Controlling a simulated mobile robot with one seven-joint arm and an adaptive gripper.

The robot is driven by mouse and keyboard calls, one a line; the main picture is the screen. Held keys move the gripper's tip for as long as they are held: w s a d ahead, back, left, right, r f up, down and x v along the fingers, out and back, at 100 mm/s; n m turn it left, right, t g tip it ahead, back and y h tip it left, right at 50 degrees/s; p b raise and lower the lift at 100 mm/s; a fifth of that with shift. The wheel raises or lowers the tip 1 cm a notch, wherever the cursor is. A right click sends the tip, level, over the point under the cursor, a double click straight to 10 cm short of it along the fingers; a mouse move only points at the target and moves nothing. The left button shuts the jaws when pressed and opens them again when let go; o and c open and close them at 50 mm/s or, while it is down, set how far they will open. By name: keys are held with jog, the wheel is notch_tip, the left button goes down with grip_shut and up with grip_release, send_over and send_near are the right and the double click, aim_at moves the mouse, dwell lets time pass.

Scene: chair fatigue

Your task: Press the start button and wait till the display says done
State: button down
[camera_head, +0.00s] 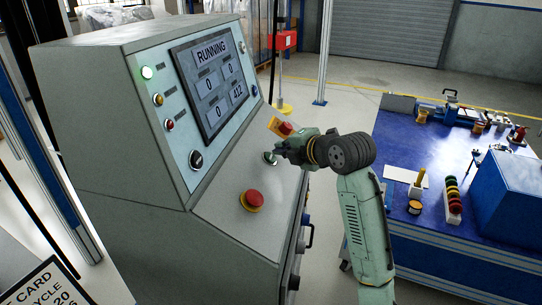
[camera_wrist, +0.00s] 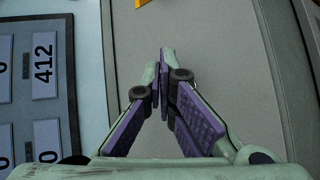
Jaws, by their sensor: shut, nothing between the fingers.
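The grey control cabinet has a display (camera_head: 211,82) reading RUNNING, with number boxes below showing 0, 0, 0 and 412. Part of the display (camera_wrist: 45,60) also shows in the wrist view, turned sideways. My gripper (camera_head: 279,151) is over the sloped panel, its fingers together and empty; the fingertips (camera_wrist: 164,65) also show in the wrist view. A small green button (camera_head: 269,158) on the panel is right by the fingertips and partly hidden; I cannot tell whether they touch. A green lamp (camera_head: 147,72) glows at the upper left of the face.
A red mushroom button (camera_head: 252,199) on a yellow base sits lower on the panel. Another red and yellow control (camera_head: 283,127) is just beyond my gripper. A blue workbench (camera_head: 395,140) with tools and a blue box (camera_head: 508,190) stands to the right.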

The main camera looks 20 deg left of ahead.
jog(key=d+r, duration=0.1)
jog(key=r+p, duration=0.1)
jog(key=d+r+p, duration=0.1)
jog(key=r, duration=0.1)
jog(key=shift+w+d+r, duration=0.1)
jog(key=shift+w+d, duration=0.15)
jog(key=shift+d, duration=0.1)
dwell(0.9)
